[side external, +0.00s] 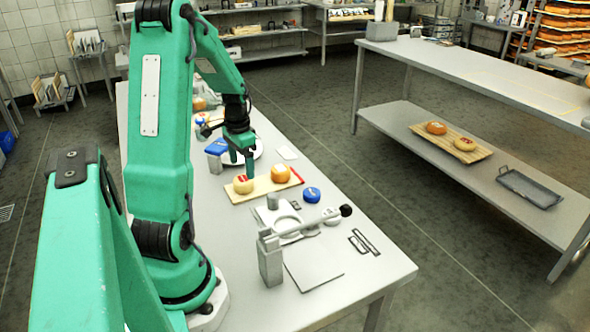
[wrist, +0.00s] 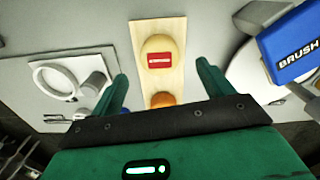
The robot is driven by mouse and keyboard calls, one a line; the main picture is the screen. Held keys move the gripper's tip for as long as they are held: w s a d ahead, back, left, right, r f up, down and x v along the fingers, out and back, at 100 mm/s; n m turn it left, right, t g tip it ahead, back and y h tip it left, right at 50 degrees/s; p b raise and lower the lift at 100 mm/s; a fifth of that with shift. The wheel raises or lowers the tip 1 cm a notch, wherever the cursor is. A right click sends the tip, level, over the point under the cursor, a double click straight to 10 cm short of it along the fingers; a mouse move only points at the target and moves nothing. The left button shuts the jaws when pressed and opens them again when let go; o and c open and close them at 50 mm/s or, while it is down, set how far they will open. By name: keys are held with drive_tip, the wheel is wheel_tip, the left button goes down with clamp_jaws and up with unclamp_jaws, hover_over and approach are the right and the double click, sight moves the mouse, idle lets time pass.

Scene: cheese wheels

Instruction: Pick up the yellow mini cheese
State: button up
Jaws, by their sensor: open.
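The yellow mini cheese (side external: 243,184) with a red label sits on the near-left part of a wooden board (side external: 262,187) in the side view. An orange cheese (side external: 281,173) sits beside it on the same board. In the wrist view, the yellow cheese (wrist: 157,46) shows its red label facing up, with the orange cheese (wrist: 162,99) below it in the picture. My gripper (side external: 241,160) is open and empty, above the yellow cheese and apart from it. In the wrist view its fingers (wrist: 162,70) are spread to either side of the board.
A blue item marked BRUSH (wrist: 292,50) and a white plate (wrist: 245,72) lie right of the board in the wrist view. A lever tool (side external: 270,258) and a blue round cheese (side external: 312,194) stand nearer the table's front. A separate steel table (side external: 480,75) is at right.

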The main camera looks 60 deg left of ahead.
sight(243, 178)
drive_tip(key=shift+f, duration=2.65)
drive_tip(key=shift+c, duration=0.4)
drive_tip(key=c, duration=1)
